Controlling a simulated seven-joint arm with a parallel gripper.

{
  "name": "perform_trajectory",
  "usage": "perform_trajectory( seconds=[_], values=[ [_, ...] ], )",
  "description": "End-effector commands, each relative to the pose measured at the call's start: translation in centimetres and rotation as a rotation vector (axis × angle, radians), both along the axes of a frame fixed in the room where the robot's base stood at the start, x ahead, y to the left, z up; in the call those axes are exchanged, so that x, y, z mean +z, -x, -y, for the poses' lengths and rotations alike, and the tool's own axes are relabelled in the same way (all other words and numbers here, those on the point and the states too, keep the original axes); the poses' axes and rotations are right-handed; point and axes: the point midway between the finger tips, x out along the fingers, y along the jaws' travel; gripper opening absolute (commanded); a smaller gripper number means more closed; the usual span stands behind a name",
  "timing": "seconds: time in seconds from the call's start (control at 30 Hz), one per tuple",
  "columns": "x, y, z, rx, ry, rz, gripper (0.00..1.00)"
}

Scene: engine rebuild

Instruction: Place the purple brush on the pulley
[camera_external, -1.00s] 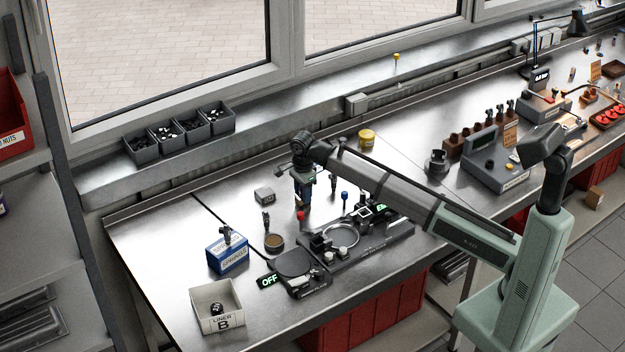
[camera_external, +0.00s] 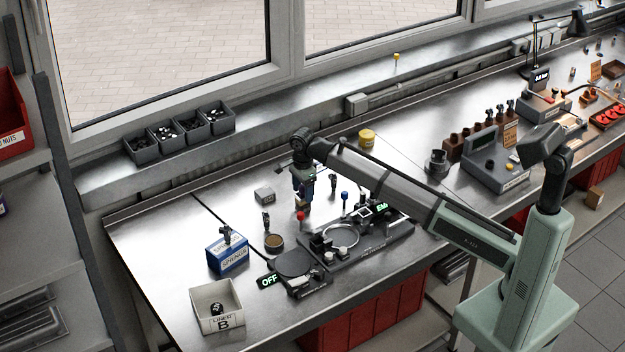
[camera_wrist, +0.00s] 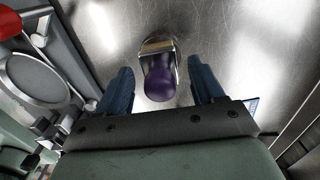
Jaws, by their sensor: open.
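The purple brush (camera_wrist: 160,80) stands in the wrist view with its rounded purple handle toward the camera and a tan, metal-edged head beyond it. My gripper (camera_wrist: 162,82) is open, with one blue finger on each side of the handle and visible gaps to both. In the external view my gripper (camera_external: 303,200) points down low over the bench, and the brush is hidden or too small to make out there. I cannot tell for sure which part is the pulley; a round grey disc in a rim (camera_wrist: 36,80) lies left of my gripper in the wrist view.
A fixture plate with a metal ring (camera_external: 341,236) lies right of my gripper. A dark round plate (camera_external: 293,263) with an OFF sign, a blue springs box (camera_external: 227,257) and a white bin (camera_external: 216,305) stand nearer the front. A red knob (camera_external: 300,216) is close by.

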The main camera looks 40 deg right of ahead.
Motion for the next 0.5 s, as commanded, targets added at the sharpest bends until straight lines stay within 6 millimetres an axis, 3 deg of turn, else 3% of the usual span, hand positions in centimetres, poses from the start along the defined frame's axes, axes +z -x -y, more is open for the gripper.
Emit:
perform_trajectory(
  seconds=[0.5],
  values=[
    [8.9, -0.1, -0.1, 0.0, 0.0, 0.001, 0.67]
  ],
)
